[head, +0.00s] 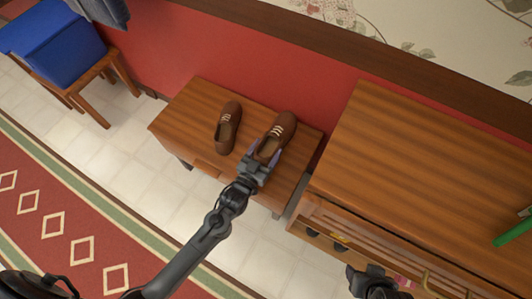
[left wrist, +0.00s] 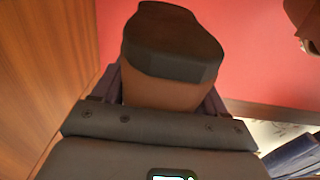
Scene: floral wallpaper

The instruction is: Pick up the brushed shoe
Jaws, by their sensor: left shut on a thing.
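Two brown lace-up shoes are at the low wooden bench (head: 180,110). The left shoe (head: 228,128) stands on the bench top, apart from my grippers. My left gripper (head: 262,158) is shut on the right shoe (head: 280,130), at its near end. In the left wrist view the held shoe (left wrist: 170,50) shows its brown body and dark sole between the fingers of my left gripper (left wrist: 163,98). I cannot tell whether it touches the bench. My right gripper (head: 366,278) is at the bottom of the head view, away from the shoes; its jaw opening is unclear.
A taller wooden cabinet (head: 430,150) with a slatted lower shelf stands close at the right of the bench. A green object (head: 513,232) lies on it. The red wall (head: 190,55) is behind the bench.

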